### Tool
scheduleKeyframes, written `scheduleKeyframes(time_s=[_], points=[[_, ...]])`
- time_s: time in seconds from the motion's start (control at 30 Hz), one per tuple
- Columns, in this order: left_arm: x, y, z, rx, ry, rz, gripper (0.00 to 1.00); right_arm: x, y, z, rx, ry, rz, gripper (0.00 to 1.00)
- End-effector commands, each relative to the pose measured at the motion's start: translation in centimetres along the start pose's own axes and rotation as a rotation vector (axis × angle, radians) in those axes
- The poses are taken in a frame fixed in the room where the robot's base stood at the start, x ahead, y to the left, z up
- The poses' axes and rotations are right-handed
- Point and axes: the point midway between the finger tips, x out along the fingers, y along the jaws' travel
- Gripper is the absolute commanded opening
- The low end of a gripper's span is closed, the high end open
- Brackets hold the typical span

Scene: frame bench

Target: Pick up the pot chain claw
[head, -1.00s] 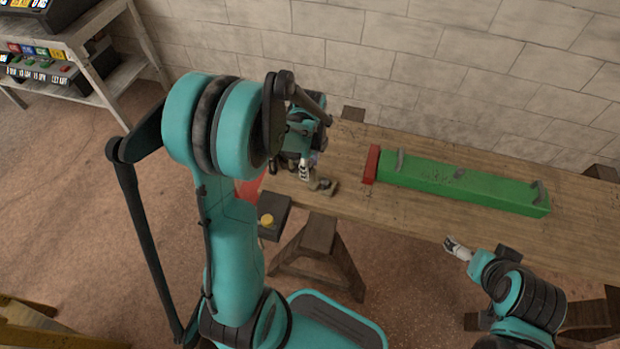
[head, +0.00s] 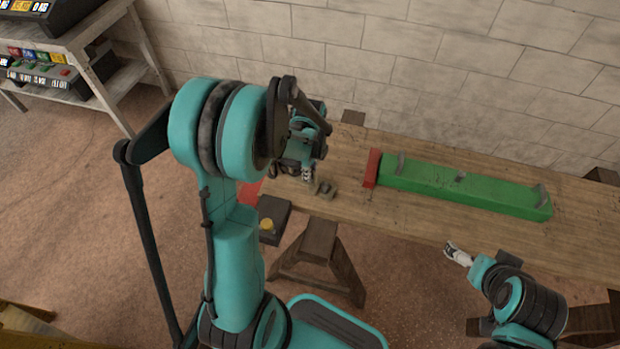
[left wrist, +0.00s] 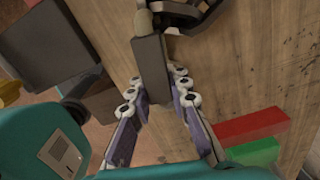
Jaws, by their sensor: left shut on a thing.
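The pot chain claw, a dark grey-brown piece, shows in the head view (head: 326,189) at the left part of the wooden bench. In the left wrist view, its bar-like part (left wrist: 150,68) lies between my left fingers. A dark curved part (left wrist: 190,12) shows at the top edge there; I cannot tell whether it belongs to the same piece. My left gripper (head: 307,173) is shut on the bar, low over the bench; its arm hides part of it. My right gripper (head: 457,254) is by the bench's front edge, away from the claw, its jaw state unclear.
A long green block (head: 460,187) with grey clips and a red end piece (head: 372,168) lies on the bench (head: 400,220) to the right. A brick wall stands behind.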

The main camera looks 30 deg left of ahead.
Motion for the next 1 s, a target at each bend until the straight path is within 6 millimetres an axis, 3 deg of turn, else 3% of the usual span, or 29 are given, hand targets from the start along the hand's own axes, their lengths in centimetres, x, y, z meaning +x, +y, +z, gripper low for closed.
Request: scheduleKeyframes(time_s=[0.27,0.53,1.0], points=[[-0.8,0.0,0.0,0.0,0.0,0.0,0.0,-0.4,0.0,-0.3,0.0,0.0,0.0,0.98],[-4.7,0.0,0.0,0.0,0.0,0.0,0.0,-2.0,0.0,-1.5,0.0,0.0,0.0,0.98],[-9.7,-3.4,-8.5,0.004,0.0,0.0,0.0,-4.2,0.0,-3.0,0.0,0.0,0.0,0.98]])
